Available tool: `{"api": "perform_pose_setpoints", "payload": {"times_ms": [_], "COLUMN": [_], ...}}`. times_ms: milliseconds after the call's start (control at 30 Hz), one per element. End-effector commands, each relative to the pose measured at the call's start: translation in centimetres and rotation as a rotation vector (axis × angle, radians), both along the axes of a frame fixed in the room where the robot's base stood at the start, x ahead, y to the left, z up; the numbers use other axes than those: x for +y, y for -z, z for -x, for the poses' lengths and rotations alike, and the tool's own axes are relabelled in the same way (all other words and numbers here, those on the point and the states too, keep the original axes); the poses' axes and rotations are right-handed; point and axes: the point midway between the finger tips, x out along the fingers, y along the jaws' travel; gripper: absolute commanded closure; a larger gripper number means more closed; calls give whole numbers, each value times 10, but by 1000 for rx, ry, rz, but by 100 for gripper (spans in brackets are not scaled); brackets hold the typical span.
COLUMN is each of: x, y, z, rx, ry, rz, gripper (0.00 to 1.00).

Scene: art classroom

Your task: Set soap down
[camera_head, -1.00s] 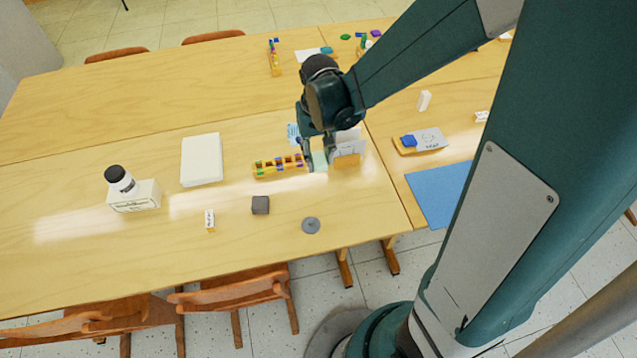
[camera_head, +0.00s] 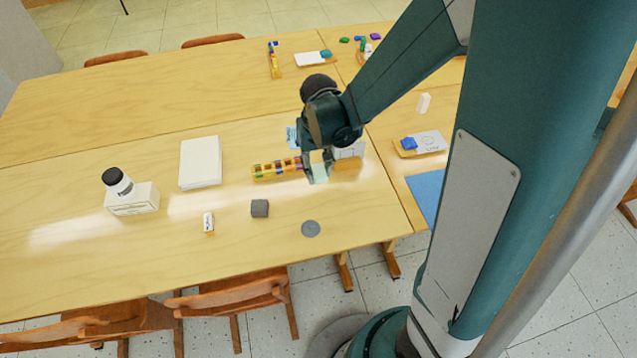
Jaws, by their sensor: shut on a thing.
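A pale green block, which looks like the soap (camera_head: 320,175), is between the fingers of my gripper (camera_head: 318,172). My gripper is shut on it, low over the table (camera_head: 260,125). The fingers partly hide the soap. I cannot tell whether its underside touches the wood.
A yellow tray of colored pieces (camera_head: 277,169) is close left of my gripper; an orange block (camera_head: 346,165) is close right. A grey disc (camera_head: 310,229), dark block (camera_head: 260,208) and small white block (camera_head: 208,224) lie nearer. White paper (camera_head: 200,162) and a bottle (camera_head: 117,181) are left.

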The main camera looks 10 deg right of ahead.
Motion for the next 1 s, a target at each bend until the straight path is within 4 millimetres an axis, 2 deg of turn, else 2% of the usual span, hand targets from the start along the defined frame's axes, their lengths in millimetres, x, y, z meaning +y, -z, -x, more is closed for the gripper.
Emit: {"api": "perform_pose_setpoints", "payload": {"times_ms": [33, 200, 667, 1000], "x": [0, 0, 0, 0], "y": [8, 21, 25, 53], "z": [0, 0, 0, 0], "rx": [0, 0, 0, 0], "ry": [0, 0, 0, 0], "rz": [0, 0, 0, 0], "gripper": [85, 85, 85, 85]}}
